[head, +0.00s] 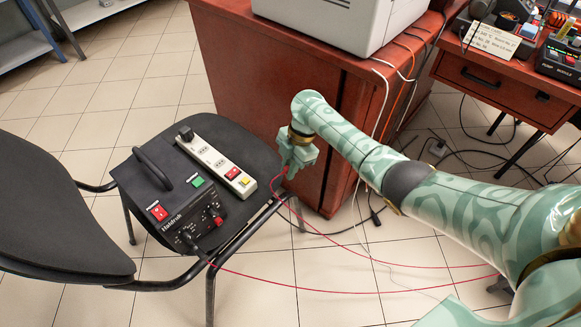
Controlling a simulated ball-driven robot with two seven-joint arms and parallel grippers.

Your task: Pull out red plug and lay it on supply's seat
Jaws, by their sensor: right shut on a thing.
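The black power supply (172,200) stands on the seat of a dark chair (262,158). Its front has dials and a red plug-like piece (218,219). My right gripper (288,170) is shut at the right edge of the seat. A small red plug (275,183) shows at its fingertips, with a thin red lead (330,242) running down and off to the right. The gripper covers part of the plug. A second red lead (300,290) runs from near the supply's front toward the lower right. My left gripper is not in view.
A white power strip (215,160) with a black plug (186,134) and coloured switches lies beside the supply. A reddish wooden cabinet (265,85) stands close behind my right gripper. Cables hang along its right side. Tiled floor (330,275) is open in front.

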